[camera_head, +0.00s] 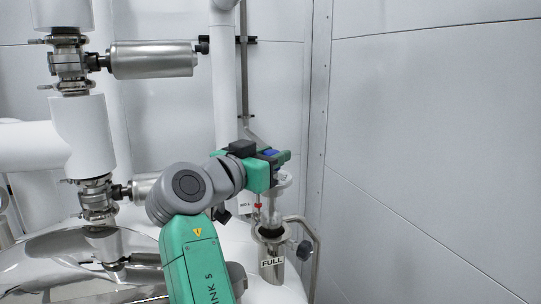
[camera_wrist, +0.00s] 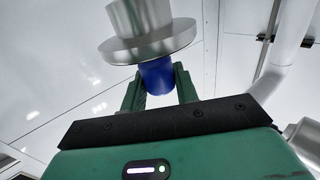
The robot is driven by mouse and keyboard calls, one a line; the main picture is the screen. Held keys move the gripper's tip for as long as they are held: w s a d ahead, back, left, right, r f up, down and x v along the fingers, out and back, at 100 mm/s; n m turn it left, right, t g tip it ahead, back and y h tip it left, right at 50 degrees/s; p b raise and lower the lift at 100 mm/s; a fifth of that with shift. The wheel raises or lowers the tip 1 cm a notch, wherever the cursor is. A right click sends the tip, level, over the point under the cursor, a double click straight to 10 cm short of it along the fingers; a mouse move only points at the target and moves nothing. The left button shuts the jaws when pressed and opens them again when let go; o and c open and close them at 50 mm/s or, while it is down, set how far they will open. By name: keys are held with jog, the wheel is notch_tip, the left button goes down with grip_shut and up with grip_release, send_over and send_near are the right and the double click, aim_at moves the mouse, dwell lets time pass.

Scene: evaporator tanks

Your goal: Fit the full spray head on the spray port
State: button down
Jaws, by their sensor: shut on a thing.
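My gripper (camera_head: 274,160) is shut on the blue grip of a spray head, whose pale round flange (camera_head: 284,179) shows just below the jaws in the head view. In the wrist view the two green fingers (camera_wrist: 158,86) clasp the blue part, and the spray head's metal flange (camera_wrist: 150,42) and cylinder lie beyond it. The spray port is not clearly identifiable.
A vertical white pipe (camera_head: 223,80) rises behind my arm. Valves and pipework (camera_head: 70,70) stand at left over a shiny tank (camera_head: 80,260). The right side is bare wall.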

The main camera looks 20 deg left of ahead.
jog(key=shift+f+b, duration=0.8)
jog(key=shift+f, duration=0.6)
jog(key=shift+f+b, duration=1.25)
jog(key=shift+f, duration=0.5)
